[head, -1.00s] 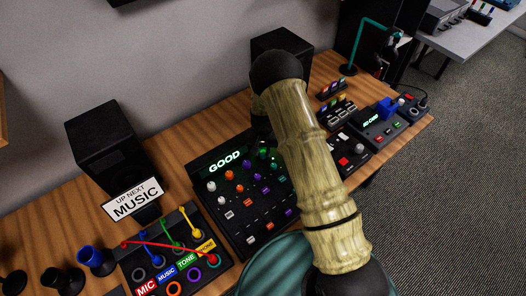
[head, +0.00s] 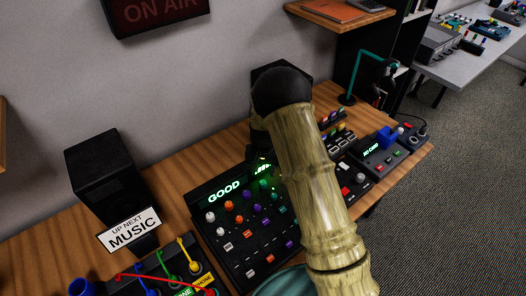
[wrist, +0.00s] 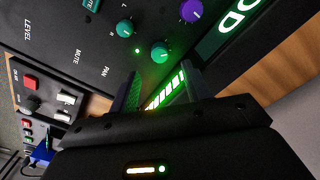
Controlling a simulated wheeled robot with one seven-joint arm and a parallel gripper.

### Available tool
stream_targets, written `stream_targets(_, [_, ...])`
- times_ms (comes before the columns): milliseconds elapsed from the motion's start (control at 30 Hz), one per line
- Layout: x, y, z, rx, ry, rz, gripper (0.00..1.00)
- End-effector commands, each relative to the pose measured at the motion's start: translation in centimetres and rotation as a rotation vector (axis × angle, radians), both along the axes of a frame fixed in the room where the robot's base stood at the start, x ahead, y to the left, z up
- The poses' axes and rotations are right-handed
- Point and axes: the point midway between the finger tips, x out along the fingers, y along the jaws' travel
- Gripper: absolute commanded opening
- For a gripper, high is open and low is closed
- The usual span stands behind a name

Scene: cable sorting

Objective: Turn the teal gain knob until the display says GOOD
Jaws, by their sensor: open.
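The mixer panel (head: 207,219) stands on the wooden table, and its display (head: 224,193) reads GOOD in green. A green level bar (head: 262,169) is lit beside the word, and it also shows in the wrist view (wrist: 165,90). In the wrist view, two teal knobs with white marks show, one nearer (wrist: 160,50) and one farther (wrist: 125,27); I cannot read which is labelled gain. My gripper (wrist: 165,82) is open and empty, its fingers either side of the level bar, apart from the nearer teal knob. In the head view my arm hides the gripper and part of the panel.
A purple knob (wrist: 192,10) sits next to the teal ones. A black speaker (head: 112,172) with an UP NEXT MUSIC sign (head: 132,230) and a cable patch box (head: 150,272) lie left. Devices with a blue part (head: 387,137) stand right.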

Motion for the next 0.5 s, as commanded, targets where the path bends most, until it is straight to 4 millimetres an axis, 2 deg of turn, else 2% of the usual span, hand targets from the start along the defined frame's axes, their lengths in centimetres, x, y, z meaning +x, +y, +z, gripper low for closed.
stream_targets(300, [0.1, 0.1, 6.4, 0.001, -0.005, 0.001, 0.48])
stream_targets(500, [0.1, 0.1, 9.7, 0.001, -0.004, 0.0, 0.48])
